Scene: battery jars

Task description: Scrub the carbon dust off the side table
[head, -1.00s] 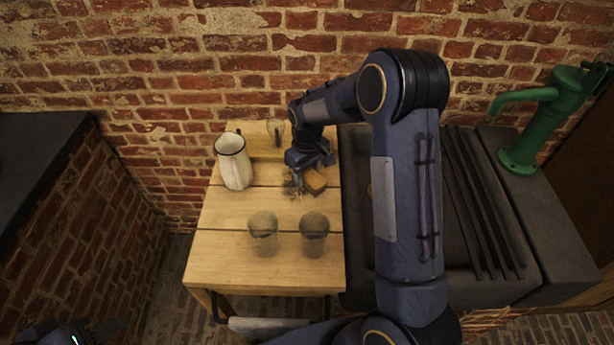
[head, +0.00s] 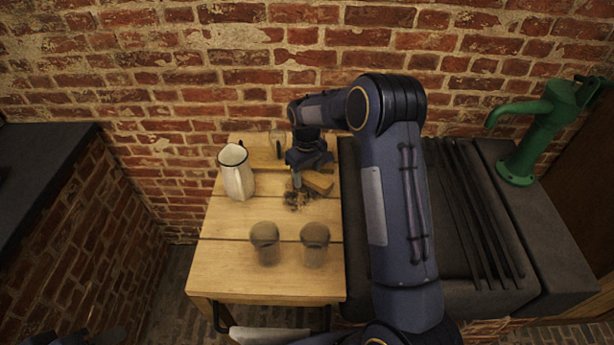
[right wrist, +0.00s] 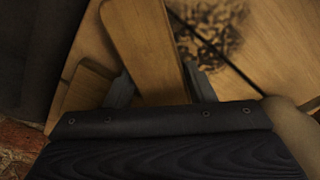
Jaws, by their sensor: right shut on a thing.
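The wooden side table (head: 222,285) stands against the brick wall. A patch of dark carbon dust (head: 297,201) lies on its top, right of the middle. It also shows in the right wrist view (right wrist: 222,25). My right gripper (head: 308,172) is low over the table at the dust's far edge. It is shut on a wooden scrubbing brush (head: 319,182), whose wooden body (right wrist: 143,45) shows between the fingers in the right wrist view. The bristles are hidden. Only a dark bit of my left gripper (head: 100,336) shows at the bottom left, too little to read.
A white enamel jug (head: 236,175) stands left of the dust. Two cloudy glass jars (head: 265,243) (head: 315,244) stand near the front, and a clear glass jar (head: 277,143) at the back. A dark sink (head: 465,235) with a green pump (head: 530,145) is on the right.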

